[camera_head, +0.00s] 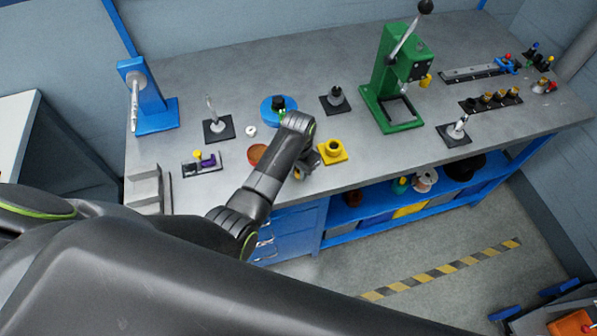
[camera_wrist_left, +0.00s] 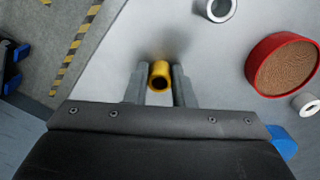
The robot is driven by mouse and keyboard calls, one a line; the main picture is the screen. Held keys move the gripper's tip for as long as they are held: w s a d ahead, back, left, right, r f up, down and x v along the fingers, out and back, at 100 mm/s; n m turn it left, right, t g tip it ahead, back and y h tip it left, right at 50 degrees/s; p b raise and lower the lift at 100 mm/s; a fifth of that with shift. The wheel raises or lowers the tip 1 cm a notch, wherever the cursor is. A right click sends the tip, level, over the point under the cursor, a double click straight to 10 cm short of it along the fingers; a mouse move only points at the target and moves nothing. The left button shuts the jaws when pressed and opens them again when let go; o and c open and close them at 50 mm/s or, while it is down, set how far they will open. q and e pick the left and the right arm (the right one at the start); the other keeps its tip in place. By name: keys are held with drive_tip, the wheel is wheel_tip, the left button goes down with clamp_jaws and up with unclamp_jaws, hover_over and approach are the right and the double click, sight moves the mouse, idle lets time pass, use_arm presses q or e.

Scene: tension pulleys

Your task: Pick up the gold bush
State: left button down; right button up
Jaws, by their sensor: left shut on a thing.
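The gold bush (camera_wrist_left: 160,76) is a small gold ring with a dark bore. In the left wrist view it sits between the two fingertips of my left gripper (camera_wrist_left: 159,84), which is shut on it. Whether the bush touches the grey bench top or is just above it, I cannot tell. In the head view my left gripper (camera_head: 303,170) is over the bench near its front edge, just left of a yellow holed block (camera_head: 332,153). My own wrist partly hides the bush there. My right gripper is not in view.
A red dish of brown grains (camera_wrist_left: 284,64) and a pale ring (camera_wrist_left: 216,8) lie near the gripper. A green press (camera_head: 390,85), a blue stand (camera_head: 150,100) and a blue round base (camera_head: 270,110) stand farther back. Bare bench lies right of the yellow block.

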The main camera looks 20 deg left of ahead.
sight(298, 171)
use_arm(q)
drive_tip(key=shift+r, duration=0.15)
drive_tip(key=shift+w+r, duration=0.1)
drive_tip(key=shift+r, duration=0.25)
wheel_tip(298, 171, up, 9)
drive_tip(key=b, duration=0.2)
idle(0.3)
